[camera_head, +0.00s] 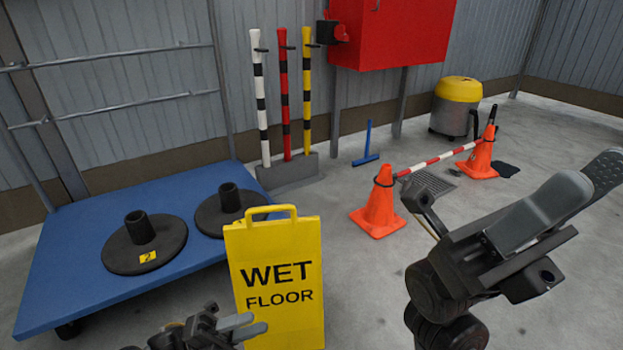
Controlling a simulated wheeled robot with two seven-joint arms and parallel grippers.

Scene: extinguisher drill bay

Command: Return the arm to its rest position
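My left gripper (258,322) is low in the head view, just in front of the lower part of the yellow wet floor sign (272,238). Its two grey fingers point right and lie close together in the picture. Nothing shows between them, but the angle hides how far apart they are. My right gripper (580,195) is large and near at the right edge, raised over the grey floor. Its two grey fingers stand apart with nothing seen between them. Most of the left arm is out of view below the bottom edge.
A blue platform (75,262) at left bears two black post bases (170,240) (232,198). Striped posts (283,95) stand behind. Orange cones (378,208) (484,152) with a striped bar (437,160) are beyond my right gripper. Bare floor lies between sign and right arm.

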